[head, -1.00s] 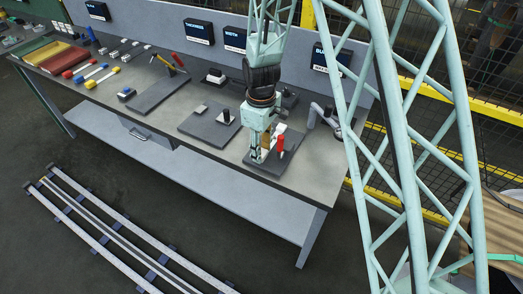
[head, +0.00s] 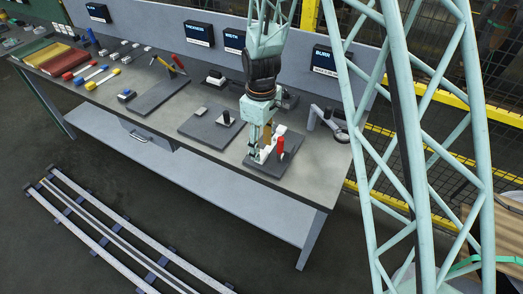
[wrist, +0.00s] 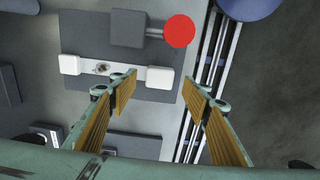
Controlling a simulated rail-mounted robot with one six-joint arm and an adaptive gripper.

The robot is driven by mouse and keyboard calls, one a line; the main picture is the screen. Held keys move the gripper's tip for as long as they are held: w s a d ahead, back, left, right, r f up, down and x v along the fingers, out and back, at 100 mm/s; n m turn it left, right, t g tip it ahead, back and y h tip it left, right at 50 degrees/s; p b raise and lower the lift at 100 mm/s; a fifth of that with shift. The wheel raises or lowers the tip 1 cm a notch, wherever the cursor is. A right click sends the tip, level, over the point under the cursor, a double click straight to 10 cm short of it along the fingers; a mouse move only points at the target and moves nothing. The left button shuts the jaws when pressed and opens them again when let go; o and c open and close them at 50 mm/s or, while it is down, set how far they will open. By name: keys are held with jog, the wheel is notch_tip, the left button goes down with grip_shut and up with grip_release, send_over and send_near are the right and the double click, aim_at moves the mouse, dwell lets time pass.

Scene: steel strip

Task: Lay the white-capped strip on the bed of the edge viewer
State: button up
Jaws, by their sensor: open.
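The white-capped strip (wrist: 115,69) lies on a dark plate (wrist: 122,95) in the wrist view, a white cap at each end. A grey block and a round red knob (wrist: 180,31) are beside it on the plate; the red part stands upright in the head view (head: 281,145). My gripper (wrist: 160,77) is open, its fingertips either side of the right-hand cap in the picture; I cannot tell the height gap. In the head view my gripper (head: 261,155) is low over this plate. A stand with a round ring (head: 340,133) at the bench's right end may be the edge viewer; its bed is not clear.
Displays (head: 333,62) line the back panel. Rails (head: 110,235) lie on the floor in front.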

notch_tip(320, 180, up, 9)
dwell(0.7)
dwell(0.7)
jog(key=s+d+r+m+t+b, duration=0.1)
jog(key=s+d+r+m, duration=0.1)
jog(key=s+d+r, duration=0.4)
jog(key=s+d+r+m+b, duration=0.1)
jog(key=s+d+r+m, duration=0.1)
jog(key=s+r, duration=0.35)
jog(key=s+d+r+m+t+b, duration=0.15)
jog(key=s+d+r, duration=0.25)
jog(key=r, duration=0.5)
jog(key=s+d+r+m+b, duration=0.1)
jog(key=s+d+r+m, duration=0.1)
jog(key=s, duration=0.9)
jog(key=s+d+r+m+t+b, duration=0.1)
jog(key=s+d+m, duration=0.3)
jog(key=s, duration=0.8)
jog(key=shift+d+r+b, duration=0.4)
jog(key=shift+b, duration=0.15)
jog(key=shift+t, duration=0.25)
